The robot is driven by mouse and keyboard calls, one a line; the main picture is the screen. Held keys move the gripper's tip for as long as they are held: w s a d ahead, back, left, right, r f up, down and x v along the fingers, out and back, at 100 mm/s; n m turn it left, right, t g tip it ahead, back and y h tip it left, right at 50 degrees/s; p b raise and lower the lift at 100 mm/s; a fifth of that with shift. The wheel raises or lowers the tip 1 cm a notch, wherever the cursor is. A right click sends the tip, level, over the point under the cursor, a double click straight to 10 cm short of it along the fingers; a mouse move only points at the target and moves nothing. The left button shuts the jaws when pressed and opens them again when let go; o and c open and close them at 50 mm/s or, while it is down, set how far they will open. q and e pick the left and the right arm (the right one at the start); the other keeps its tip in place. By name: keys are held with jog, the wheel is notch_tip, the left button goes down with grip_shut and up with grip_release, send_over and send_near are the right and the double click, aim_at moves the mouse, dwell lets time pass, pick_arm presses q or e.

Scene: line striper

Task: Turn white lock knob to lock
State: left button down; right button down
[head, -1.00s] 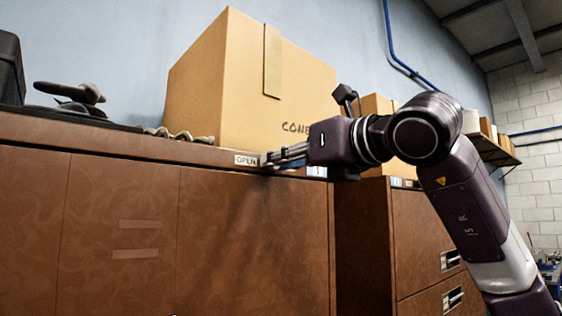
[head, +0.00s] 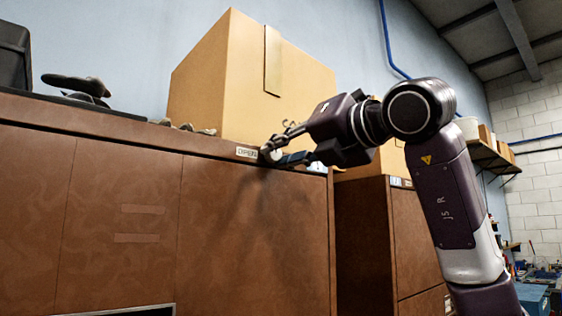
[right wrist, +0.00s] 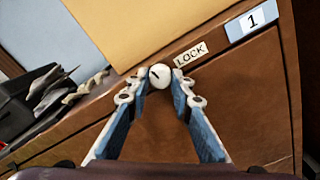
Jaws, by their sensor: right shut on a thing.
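The white lock knob (right wrist: 160,76) sits at the top edge of the brown cabinet, between my right gripper's fingertips in the right wrist view. A short dark mark shows on its face. A white LOCK label (right wrist: 190,54) is just right of the knob. In the head view a small label, hard to read now, (head: 246,153) is left of the knob. My right gripper (head: 282,150) is shut on the knob, and its fingers are tilted in the head view. It also shows in the right wrist view (right wrist: 159,90). My left gripper is not in view.
A large cardboard box (head: 225,90) stands on the brown cabinet (head: 230,240), close above the knob. A blue-and-white label marked 1 (right wrist: 252,19) is right of LOCK. Dark tools (head: 78,88) lie on the cabinet top at left. A second cabinet (head: 365,240) stands to the right.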

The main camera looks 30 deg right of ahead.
jog(key=m+b, duration=0.1)
jog(key=m, duration=0.4)
jog(key=shift+f+m+b, duration=0.1)
jog(key=shift+m+b, duration=0.2)
jog(key=shift+b, duration=0.1)
jog(key=m+b, duration=0.1)
jog(key=m, duration=0.4)
jog(key=shift+m, duration=0.4)
jog(key=c, duration=1.7)
grip_release()
jog(key=s, duration=0.8)
jog(key=s+d, duration=0.1)
jog(key=s, duration=0.3)
